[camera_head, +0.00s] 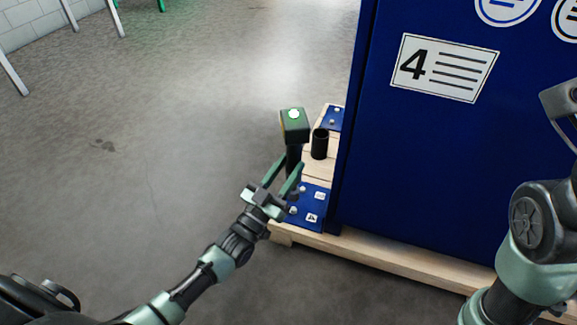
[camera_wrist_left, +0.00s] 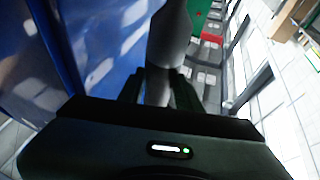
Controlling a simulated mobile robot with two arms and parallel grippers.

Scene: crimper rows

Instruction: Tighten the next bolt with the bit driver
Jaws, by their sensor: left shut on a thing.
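In the head view my left gripper (camera_head: 286,172) is shut on the bit driver (camera_head: 294,128), a dark green boxy head with a lit green-white top on a dark stem. The driver stands roughly upright, near the blue bolt plate (camera_head: 318,209) on the pallet's near corner. That plate carries pale bolts (camera_head: 293,210) and small white labels; the gripper partly covers it. I cannot tell whether the driver's tip touches a bolt. In the left wrist view a grey cylinder (camera_wrist_left: 166,45) lies between the dark fingers. My right gripper is not seen, only part of its arm.
A tall blue cabinet (camera_head: 440,150) with a "4" sign stands on a wooden pallet (camera_head: 385,259), close right of my left gripper. A black open cup (camera_head: 320,144) and a second blue plate (camera_head: 338,119) sit behind on the pallet.

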